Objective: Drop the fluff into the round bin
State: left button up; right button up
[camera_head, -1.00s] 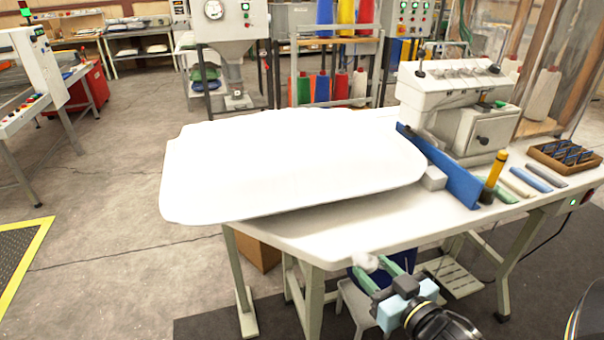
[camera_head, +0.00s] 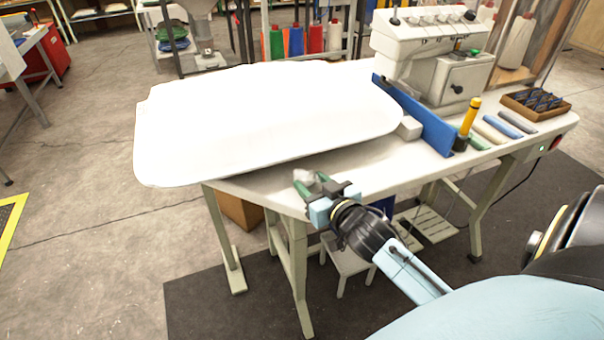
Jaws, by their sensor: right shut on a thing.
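My right gripper (camera_head: 311,184) is shut on a small pale tuft of fluff (camera_head: 307,176). It holds the tuft near the front edge of the sewing table, just below the large white pillow piece in the picture. I cannot tell how far above the tabletop it is. A dark blue thing (camera_head: 386,206), perhaps the round bin, shows in a small patch behind my right arm, below the table edge. The arm hides most of it, so its shape is unclear. My left gripper is not in view.
The white pillow piece (camera_head: 250,115) covers much of the table (camera_head: 430,158) and overhangs its left side. A blue guard (camera_head: 425,120), a sewing machine (camera_head: 440,65) and a yellow-capped tool (camera_head: 468,120) stand to the right. A pale stool (camera_head: 345,260) stands below the table.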

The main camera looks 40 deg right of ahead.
aim_at(303, 173)
jog(key=w, duration=0.4)
jog(key=shift+w+d, duration=0.15)
jog(key=shift+d, duration=0.05)
jog(key=shift+w+f, duration=0.15)
jog(key=shift+w, duration=0.1)
jog(key=shift+f, duration=0.25)
jog(key=shift+s+r, duration=0.1)
jog(key=shift+s, duration=0.05)
jog(key=shift+f+b, duration=0.25)
jog(key=shift+b, duration=0.05)
jog(key=o, duration=1)
jog(key=shift+r, duration=0.1)
jog(key=shift+c, duration=0.2)
